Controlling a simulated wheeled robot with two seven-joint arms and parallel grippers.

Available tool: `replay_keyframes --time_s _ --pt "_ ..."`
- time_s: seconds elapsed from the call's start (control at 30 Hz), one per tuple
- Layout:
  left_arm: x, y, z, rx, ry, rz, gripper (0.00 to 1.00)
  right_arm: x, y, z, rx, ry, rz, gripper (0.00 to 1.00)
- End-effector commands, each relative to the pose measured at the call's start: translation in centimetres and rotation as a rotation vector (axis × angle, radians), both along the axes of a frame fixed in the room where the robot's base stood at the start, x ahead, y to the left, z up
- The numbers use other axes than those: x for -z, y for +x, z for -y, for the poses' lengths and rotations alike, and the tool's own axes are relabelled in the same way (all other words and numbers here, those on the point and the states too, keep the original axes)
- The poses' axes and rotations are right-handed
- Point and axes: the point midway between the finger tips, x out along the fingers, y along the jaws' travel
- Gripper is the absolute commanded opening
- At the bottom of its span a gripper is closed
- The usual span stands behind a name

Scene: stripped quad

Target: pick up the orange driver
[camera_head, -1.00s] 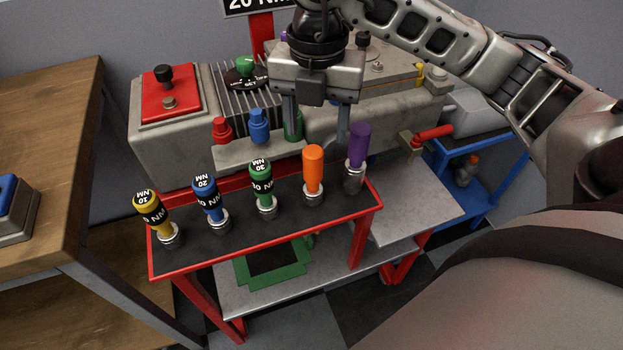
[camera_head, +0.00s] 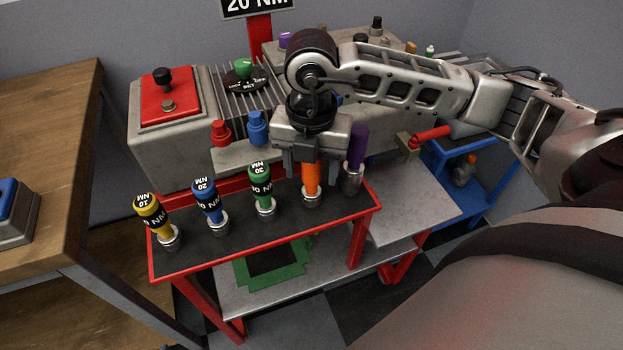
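The orange driver (camera_head: 311,180) stands upright in its holder on the red-edged black rack (camera_head: 240,232), between the green driver (camera_head: 262,188) and the purple driver (camera_head: 355,150). My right gripper (camera_head: 312,170) points down over the orange driver. Its fingers are apart, one to the left and one to the right of the orange handle. The gripper body hides the handle's top. Whether a finger touches the handle cannot be told. My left gripper is not in view.
The purple driver is close to the right finger. A blue driver (camera_head: 208,203) and a yellow driver (camera_head: 155,219) stand farther left. A grey machine (camera_head: 160,145) with red and blue knobs is behind the rack. A wooden table (camera_head: 50,130) is at the left.

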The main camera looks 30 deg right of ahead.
Motion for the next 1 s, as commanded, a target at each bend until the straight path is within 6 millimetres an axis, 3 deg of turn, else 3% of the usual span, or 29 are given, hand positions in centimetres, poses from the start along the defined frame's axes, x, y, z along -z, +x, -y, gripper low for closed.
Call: replay_keyframes --time_s 0.03,0.2,0.67,0.8,1.0 --pt "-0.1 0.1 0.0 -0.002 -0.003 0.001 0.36 0.0 0.0 0.0 0.0 0.0 0.0 0.44" --pt "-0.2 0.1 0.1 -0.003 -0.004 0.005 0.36 0.0 0.0 0.0 0.001 0.0 0.0 0.02" --pt "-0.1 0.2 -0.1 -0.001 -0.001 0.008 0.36 -1.1 0.1 0.0 0.0 0.001 0.004 0.02" --pt "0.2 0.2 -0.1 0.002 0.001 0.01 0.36 -3.1 0.2 0.0 0.0 0.002 0.008 0.02" --pt "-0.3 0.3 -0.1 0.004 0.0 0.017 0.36 -7.6 -3.3 -1.5 -0.008 0.0 0.011 0.02"
